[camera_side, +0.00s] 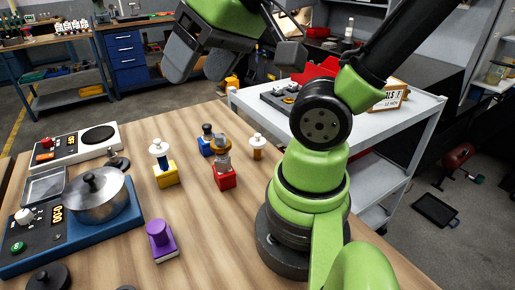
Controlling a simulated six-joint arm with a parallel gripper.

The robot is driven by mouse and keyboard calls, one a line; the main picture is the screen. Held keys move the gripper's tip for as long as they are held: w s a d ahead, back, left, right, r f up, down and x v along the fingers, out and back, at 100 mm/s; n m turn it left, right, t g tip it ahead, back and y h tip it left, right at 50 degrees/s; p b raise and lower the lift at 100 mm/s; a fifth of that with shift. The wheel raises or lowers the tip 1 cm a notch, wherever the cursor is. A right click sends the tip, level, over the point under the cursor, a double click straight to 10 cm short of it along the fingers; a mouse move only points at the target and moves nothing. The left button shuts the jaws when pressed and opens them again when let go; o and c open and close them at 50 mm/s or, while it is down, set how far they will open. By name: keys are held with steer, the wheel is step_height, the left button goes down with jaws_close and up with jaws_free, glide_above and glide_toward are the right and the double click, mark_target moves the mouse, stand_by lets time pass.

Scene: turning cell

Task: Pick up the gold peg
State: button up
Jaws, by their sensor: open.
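A peg with a gold-brown rounded top (221,143) stands upright at the red block (224,178), with a grey part below the top. Whether it sits in the block or just behind it is hard to tell. A small tan peg with a white cap (257,147) stands on the table to its right. My gripper (236,58) is at the top of the picture, open, with its dark fingers spread. It appears above and behind the pegs in the picture, apart from them. Nothing shows between its fingers.
A yellow block with a white-topped peg (165,173), a blue block (206,147) and a purple block (161,241) stand nearby. A lidded pot (98,197) on a blue scale-like unit is at left.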

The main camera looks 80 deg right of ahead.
steer(key=w+d+f+m+g+h, duration=0.1)
steer(key=w+d+f+g+h, duration=0.2)
steer(key=d, duration=0.7)
steer(key=g+y, duration=0.1)
steer(key=g, duration=0.3)
glide_above(258, 134)
steer(key=shift+m, duration=0.4)
step_height(258, 134, down, 14)
steer(key=shift+w+f, duration=0.15)
steer(key=shift+f, duration=0.1)
steer(key=shift+y, duration=0.3)
steer(key=f, duration=0.4)
steer(key=shift+s+d+f, duration=0.15)
steer(key=shift+s, duration=0.15)
steer(key=shift+w+f, duration=0.2)
steer(key=shift+f, duration=3)
steer(key=c, duration=1)
